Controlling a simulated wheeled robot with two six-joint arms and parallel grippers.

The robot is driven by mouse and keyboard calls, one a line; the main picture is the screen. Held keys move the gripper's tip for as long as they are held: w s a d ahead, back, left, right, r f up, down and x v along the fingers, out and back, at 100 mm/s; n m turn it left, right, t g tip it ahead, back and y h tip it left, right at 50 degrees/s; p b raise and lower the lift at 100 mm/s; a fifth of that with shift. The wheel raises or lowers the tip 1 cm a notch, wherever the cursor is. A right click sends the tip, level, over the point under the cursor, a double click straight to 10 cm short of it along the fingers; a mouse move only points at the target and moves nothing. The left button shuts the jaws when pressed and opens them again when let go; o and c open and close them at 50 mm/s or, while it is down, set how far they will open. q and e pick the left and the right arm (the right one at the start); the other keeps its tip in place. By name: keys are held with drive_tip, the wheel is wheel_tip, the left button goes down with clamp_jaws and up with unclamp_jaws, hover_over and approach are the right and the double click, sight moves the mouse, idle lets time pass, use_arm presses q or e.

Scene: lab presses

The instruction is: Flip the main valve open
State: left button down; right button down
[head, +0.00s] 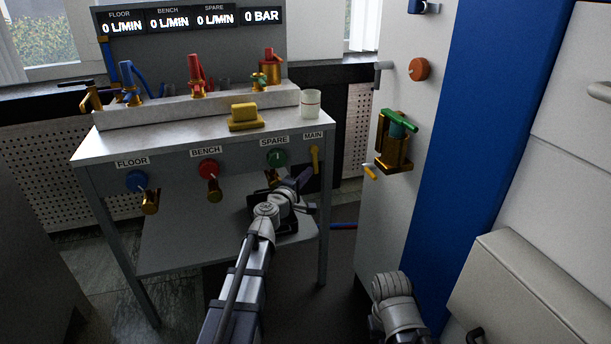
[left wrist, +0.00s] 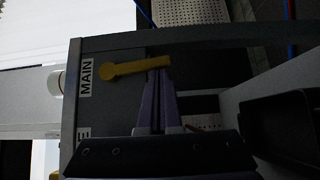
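The main valve's yellow lever (head: 314,158) hangs straight down on the bench's front panel, under the MAIN label at the right end. It also shows in the left wrist view (left wrist: 135,68), where the picture is turned sideways. My left gripper (head: 306,177) is at the lever's lower end. In the left wrist view its purple fingers (left wrist: 158,74) are close together, and their tips overlap the lever's free end. I cannot tell whether they touch it or press on it. My right gripper is out of view; only part of my right arm shows at the bottom.
Blue FLOOR (head: 136,181), red BENCH (head: 208,169) and green SPARE (head: 277,158) knobs sit left of the lever. The displays (head: 190,20) read 0 L/MIN and 0 BAR. A white cup (head: 311,103) stands on the benchtop above. A panel with a green-handled valve (head: 398,123) stands right.

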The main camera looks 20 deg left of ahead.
use_arm(q)
drive_tip(key=shift+w+d+f, duration=0.15)
drive_tip(key=shift+w+d, duration=0.2)
drive_tip(key=shift+d, duration=0.15)
drive_tip(key=shift+w+d+f, duration=0.15)
drive_tip(key=shift+w+d, duration=0.15)
drive_tip(key=shift+d, duration=0.15)
drive_tip(key=shift+w+d+r, duration=0.1)
drive_tip(key=shift+w+d, duration=0.65)
drive_tip(key=shift+d, duration=0.35)
drive_tip(key=shift+s+a+f+b, duration=0.25)
drive_tip(key=shift+f+b, duration=0.3)
drive_tip(key=shift+b, duration=0.15)
drive_tip(key=s+a+f+b, duration=0.2)
drive_tip(key=s+f+b, duration=0.4)
drive_tip(key=s, duration=0.3)
drive_tip(key=shift+s+f, duration=0.25)
drive_tip(key=shift+s, duration=0.15)
